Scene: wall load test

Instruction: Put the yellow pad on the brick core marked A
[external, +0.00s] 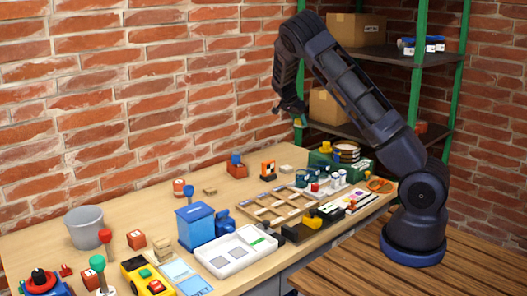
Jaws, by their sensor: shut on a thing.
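My gripper (293,108) is raised above the far end of the bench, close to the brick wall. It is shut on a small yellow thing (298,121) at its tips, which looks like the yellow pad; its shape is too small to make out. Several brick-coloured blocks with white labels stand on the bench: one at the back (179,187), one at the front left (136,239) and one at the near left edge (91,279). Their letters are too small to read, so I cannot tell which core is marked A. My gripper is well apart from all of them.
A grey bucket (84,227), blue bin (196,226), white tray (237,251), yellow device (148,278) and wooden frame (283,207) crowd the bench (130,205). A green-post shelf (414,95) with cardboard boxes stands behind my arm. Bare bench runs along the wall.

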